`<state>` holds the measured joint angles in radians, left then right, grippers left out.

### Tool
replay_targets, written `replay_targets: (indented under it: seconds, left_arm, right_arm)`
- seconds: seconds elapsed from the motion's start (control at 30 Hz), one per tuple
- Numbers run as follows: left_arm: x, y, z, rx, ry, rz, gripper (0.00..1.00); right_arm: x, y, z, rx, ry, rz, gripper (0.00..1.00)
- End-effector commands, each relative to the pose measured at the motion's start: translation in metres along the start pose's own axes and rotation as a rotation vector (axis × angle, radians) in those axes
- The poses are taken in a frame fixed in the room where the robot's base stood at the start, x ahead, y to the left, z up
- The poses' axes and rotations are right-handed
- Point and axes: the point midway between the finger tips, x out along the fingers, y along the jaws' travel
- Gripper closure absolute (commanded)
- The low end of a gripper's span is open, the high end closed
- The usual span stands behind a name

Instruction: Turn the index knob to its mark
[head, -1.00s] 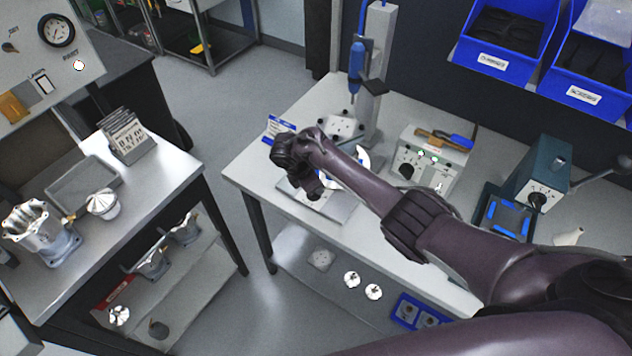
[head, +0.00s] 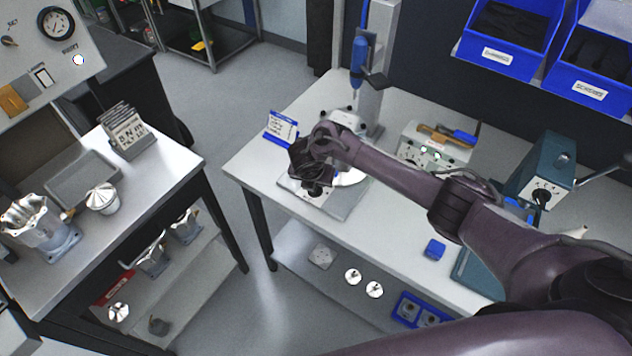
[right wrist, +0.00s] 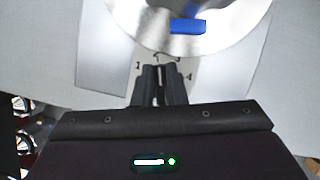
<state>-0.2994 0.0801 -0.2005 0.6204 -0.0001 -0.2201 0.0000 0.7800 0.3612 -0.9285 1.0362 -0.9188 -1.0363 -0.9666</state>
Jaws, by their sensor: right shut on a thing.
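The index knob is hidden between the fingers of my right gripper (right wrist: 160,88), so its pointer cannot be read. A pale dial plate (right wrist: 143,80) with digits, 1, 3 and 4 among them, surrounds the fingertips in the right wrist view. The fingers are close together, shut on the knob. Just beyond the plate is a round silver disc (right wrist: 225,42) with a blue block (right wrist: 187,26) on it. In the head view my right gripper (head: 314,190) points down at the fixture's grey base plate (head: 345,208) near the bench's front edge. My left gripper is not in view.
A blue-framed sign (head: 281,128) stands left of the fixture. A column with a blue-handled tool (head: 358,62) stands behind it. A control box (head: 452,152) and a teal machine (head: 545,165) stand to the right. A small blue block (head: 434,249) lies near the front edge.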

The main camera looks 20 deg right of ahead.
Motion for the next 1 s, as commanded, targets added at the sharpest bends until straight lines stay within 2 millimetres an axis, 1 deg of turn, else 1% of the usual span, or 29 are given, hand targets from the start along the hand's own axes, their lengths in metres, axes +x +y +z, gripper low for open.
replay_targets:
  seconds: [0.03,0.3,0.77,0.8,0.93,1.0]
  left_arm:
    - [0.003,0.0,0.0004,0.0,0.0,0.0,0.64]
    - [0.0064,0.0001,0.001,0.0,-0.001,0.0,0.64]
    - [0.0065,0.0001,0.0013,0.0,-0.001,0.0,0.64]
    - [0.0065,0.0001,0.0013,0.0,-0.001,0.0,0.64]
    - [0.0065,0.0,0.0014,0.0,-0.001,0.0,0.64]
    - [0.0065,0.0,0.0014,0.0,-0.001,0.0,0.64]
  right_arm:
    - [0.0013,0.0001,0.0001,-0.019,-0.002,0.008,1.0]
    - [0.0003,0.0007,0.0,-0.081,-0.001,0.034,1.0]
    - [-0.0002,0.0008,0.0003,-0.089,-0.001,0.037,1.0]
    - [-0.0002,0.0007,0.0004,-0.089,-0.001,0.037,0.83]
    - [-0.0002,0.0008,0.0004,-0.088,-0.001,0.037,0.66]
    - [-0.0002,0.0008,0.0003,-0.088,-0.001,0.037,0.66]
